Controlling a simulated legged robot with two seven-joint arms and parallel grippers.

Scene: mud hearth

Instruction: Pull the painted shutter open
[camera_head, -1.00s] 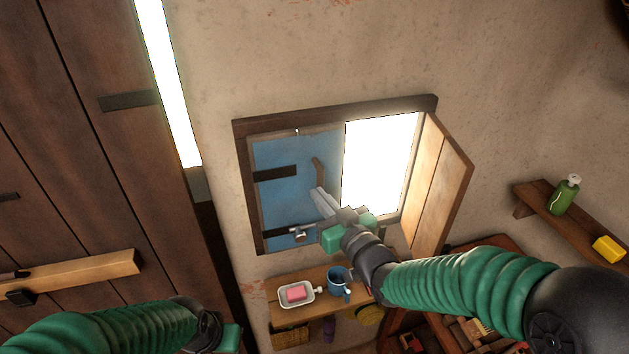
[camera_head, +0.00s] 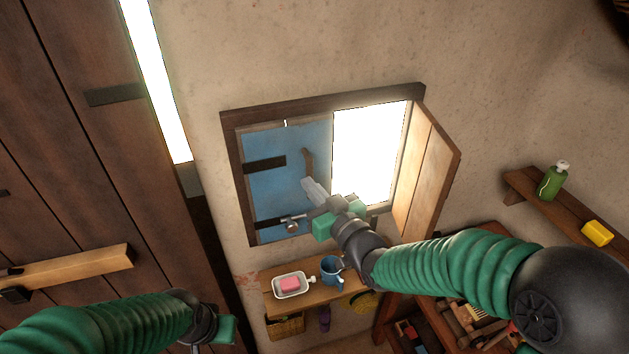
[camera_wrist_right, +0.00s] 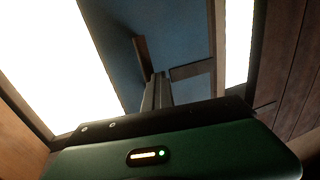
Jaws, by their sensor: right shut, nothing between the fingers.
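The painted shutter (camera_head: 265,190) is the blue leaf on the left side of the window, with dark strap hinges and an upright wooden handle (camera_head: 308,161). It covers the left part of the opening; bright light fills the right part. My right gripper (camera_head: 307,182) is shut and empty, its fingertips just below the handle in the head view. In the right wrist view the shut fingers (camera_wrist_right: 157,88) point at the blue shutter (camera_wrist_right: 190,45), beside the lower end of the handle (camera_wrist_right: 142,55). Whether they touch is unclear. My left gripper (camera_head: 224,330) is low in the picture, its fingers mostly hidden.
A plain wooden leaf (camera_head: 428,170) stands swung out at the window's right. Below is a shelf (camera_head: 312,295) with a soap dish (camera_head: 277,290) and a blue mug (camera_head: 331,270). A right-hand shelf (camera_head: 560,212) holds a green bottle (camera_head: 552,181). A plank door (camera_head: 60,150) is at left.

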